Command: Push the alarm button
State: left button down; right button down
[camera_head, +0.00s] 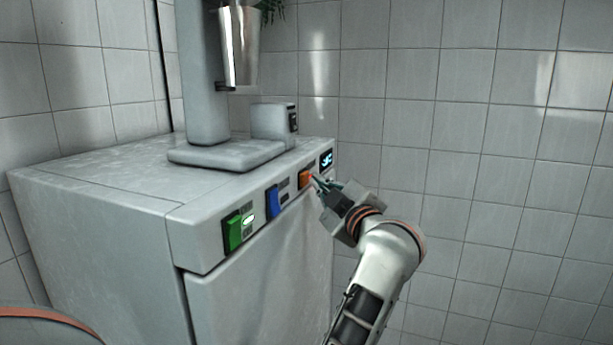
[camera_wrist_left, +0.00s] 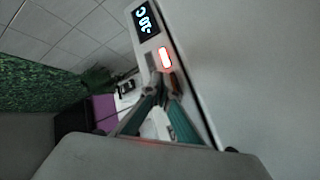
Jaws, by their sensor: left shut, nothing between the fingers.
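The orange alarm button (camera_head: 305,178) is on the front panel of a grey cabinet, between a blue button and a small display. In the left wrist view a red-lit indicator (camera_wrist_left: 165,57) glows beside the display. My left gripper (camera_head: 316,180) is shut and empty, its fingertips right at the orange button. In the left wrist view the left gripper (camera_wrist_left: 163,88) has its fingertips just below the red light. The fingers partly hide the button, and I cannot tell whether they touch it. My right gripper is not in view.
The blue button (camera_head: 274,201) and the green button (camera_head: 235,231), with a lit indicator, are on the same panel. The display (camera_head: 326,159) is at its far end. A grey machine with a metal cup (camera_head: 239,46) stands on the cabinet (camera_head: 110,190). Tiled walls stand behind.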

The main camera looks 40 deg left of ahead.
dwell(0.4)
pick_arm(q)
jog(key=shift+s+a+p, duration=0.1)
jog(key=shift+a+p, duration=0.3)
jog(key=shift+p, duration=0.1)
dwell(0.7)
jog(key=shift+d, duration=0.1)
jog(key=shift+d+p, duration=0.65)
jog(key=shift+w+d, duration=0.1)
jog(key=shift+w, duration=0.1)
